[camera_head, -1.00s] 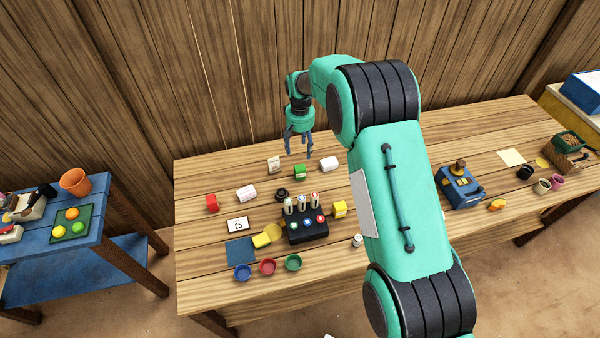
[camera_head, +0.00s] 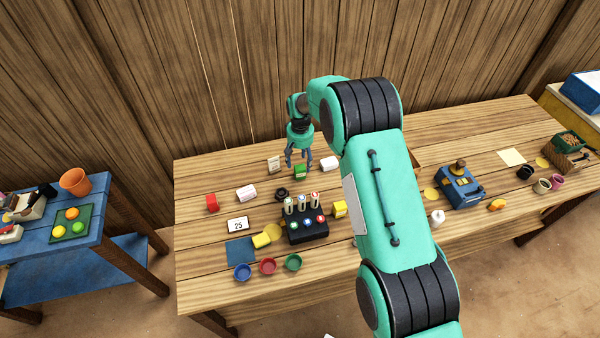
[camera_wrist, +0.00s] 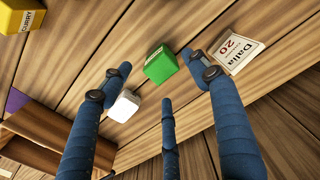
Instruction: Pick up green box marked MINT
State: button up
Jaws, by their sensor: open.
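The green box (camera_head: 299,172) stands on the wooden table near its back edge. In the wrist view the green box (camera_wrist: 160,66) shows between and beyond my fingertips, with a label on its edge that is too small to read. My gripper (camera_head: 298,162) is open and empty, pointing down just above and behind the green box. In the wrist view its blue fingers (camera_wrist: 165,75) are spread on either side of the box, with a third finger below. I cannot tell whether any finger touches the box.
A white box (camera_head: 329,163) stands close to the right of the green box. A Dalia 20 card (camera_head: 273,165) stands close to the left. A black round item (camera_head: 281,193) lies in front.

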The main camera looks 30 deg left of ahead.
aim_at(300, 167)
jog(key=shift+f, duration=0.15)
jog(key=shift+a+f, duration=0.1)
jog(key=shift+f, duration=2.4)
jog(key=c, duration=1.3)
